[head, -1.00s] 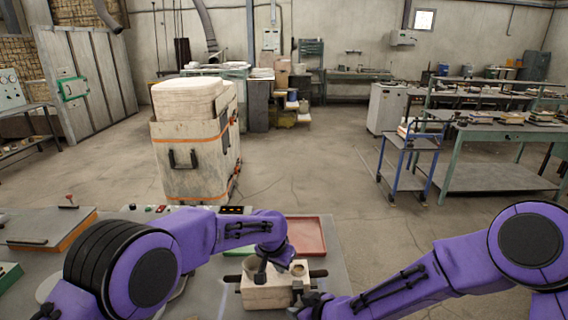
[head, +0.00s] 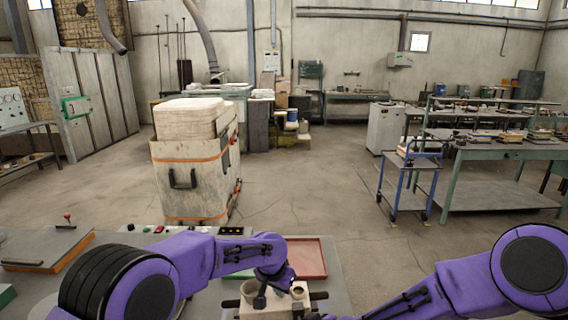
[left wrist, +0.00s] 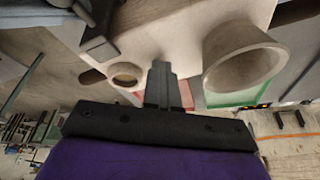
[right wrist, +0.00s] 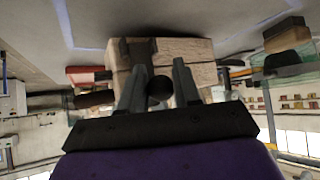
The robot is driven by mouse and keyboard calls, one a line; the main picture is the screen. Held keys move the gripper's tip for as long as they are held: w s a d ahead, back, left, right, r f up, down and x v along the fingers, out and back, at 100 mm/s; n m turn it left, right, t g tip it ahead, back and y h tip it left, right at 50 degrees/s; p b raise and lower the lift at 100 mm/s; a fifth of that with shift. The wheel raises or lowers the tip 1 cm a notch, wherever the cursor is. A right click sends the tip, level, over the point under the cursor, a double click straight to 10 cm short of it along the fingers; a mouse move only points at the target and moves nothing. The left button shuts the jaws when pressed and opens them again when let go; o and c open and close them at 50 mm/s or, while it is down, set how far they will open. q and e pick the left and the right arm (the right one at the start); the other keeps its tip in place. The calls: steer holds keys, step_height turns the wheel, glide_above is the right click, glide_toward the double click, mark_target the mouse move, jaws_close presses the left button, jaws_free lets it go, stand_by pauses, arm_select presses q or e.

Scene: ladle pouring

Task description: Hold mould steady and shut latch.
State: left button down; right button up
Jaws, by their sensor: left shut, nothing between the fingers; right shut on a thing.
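The pale block mould (head: 284,305) stands at the bottom of the head view, cut by the frame edge, with dark handles at its sides. The left wrist view shows its top (left wrist: 180,25) with a wide funnel opening (left wrist: 245,68) and a smaller round hole (left wrist: 126,75). My left gripper (left wrist: 160,75) is shut and empty, fingers together at the mould's top between the two openings. My right gripper (right wrist: 157,70) is at the mould's side, its fingers either side of a dark round knob (right wrist: 158,91), seemingly part of the dark latch (right wrist: 139,48). The exact latch position is unclear.
A red tray (head: 308,257) lies behind the mould on the grey bench (head: 212,302). A flat plate with a red-knobbed handle (head: 45,250) is at the left. A large orange-banded bin (head: 190,180) stands beyond the bench. A blue trolley (head: 410,175) is further right.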

arm_select(q)
steer(key=shift+s+d+f+g, duration=0.15)
steer(key=shift+s+f, duration=0.25)
steer(key=shift+f, duration=0.1)
steer(key=shift+s+d+f+g, duration=0.1)
steer(key=shift+s+f+g, duration=0.05)
steer(key=shift+s+f, duration=0.3)
arm_select(e)
steer(key=o, duration=1.1)
steer(key=shift+w+a+r, duration=0.3)
steer(key=shift+w+r, duration=0.5)
steer(key=shift+r, duration=0.15)
arm_select(q)
steer(key=shift+w, duration=0.1)
arm_select(e)
steer(key=shift+r, duration=0.1)
arm_select(q)
steer(key=shift+a+f, duration=0.1)
arm_select(e)
steer(key=shift+s+d+r, duration=0.1)
steer(key=shift+r, duration=0.1)
arm_select(q)
steer(key=shift+w+a+r, duration=0.15)
steer(key=shift+w+r, duration=0.1)
steer(key=shift+r, duration=0.05)
arm_select(e)
steer(key=v, duration=0.7)
steer(key=shift+s+d+f, duration=0.25)
steer(key=shift+s, duration=0.15)
